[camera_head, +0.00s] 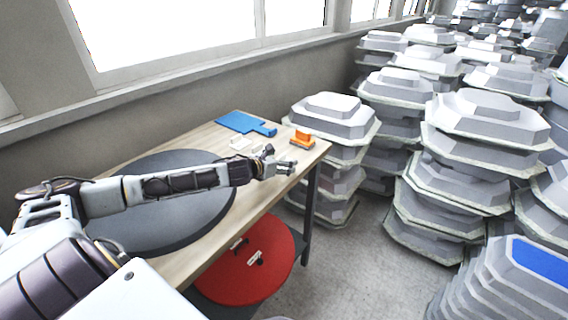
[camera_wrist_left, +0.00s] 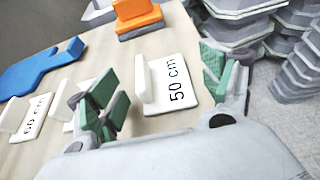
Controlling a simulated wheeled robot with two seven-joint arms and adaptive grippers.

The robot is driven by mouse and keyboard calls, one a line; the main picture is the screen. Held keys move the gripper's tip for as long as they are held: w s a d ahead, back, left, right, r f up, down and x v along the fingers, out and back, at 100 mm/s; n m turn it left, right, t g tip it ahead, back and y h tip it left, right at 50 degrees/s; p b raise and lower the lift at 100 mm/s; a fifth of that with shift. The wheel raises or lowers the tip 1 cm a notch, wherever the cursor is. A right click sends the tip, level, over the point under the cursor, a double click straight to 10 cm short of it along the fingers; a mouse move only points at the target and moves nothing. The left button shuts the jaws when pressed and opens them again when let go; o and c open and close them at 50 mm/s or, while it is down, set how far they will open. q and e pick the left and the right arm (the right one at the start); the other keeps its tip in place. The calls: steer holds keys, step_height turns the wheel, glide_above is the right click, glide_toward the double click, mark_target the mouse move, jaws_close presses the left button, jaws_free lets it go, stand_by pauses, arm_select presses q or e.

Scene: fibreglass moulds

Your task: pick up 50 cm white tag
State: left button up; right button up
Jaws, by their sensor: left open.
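The white 50 cm tag (camera_wrist_left: 184,72) lies on the wooden table in the left wrist view, a flat plate with black lettering and an upright white fin on its left side. My left gripper (camera_wrist_left: 162,84) is open, with green-padded fingers on either side of the tag; nothing is held. In the head view my left gripper (camera_head: 280,168) reaches over the table's right end, and I cannot make out the 50 cm tag there. My right gripper is not in view.
A similar white tag (camera_wrist_left: 34,116) lies left, another partly behind my left finger. An orange block (camera_head: 302,140) and a blue board (camera_head: 238,122) lie behind. A dark disc (camera_head: 190,225) covers the table's left; a red disc (camera_head: 245,275) is below. Stacked grey moulds (camera_head: 335,118) stand right.

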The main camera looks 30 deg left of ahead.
arm_select(q)
steer(key=shift+w+f, duration=0.15)
steer(key=shift+w, duration=0.15)
stand_by(0.4)
steer(key=c, duration=1.1)
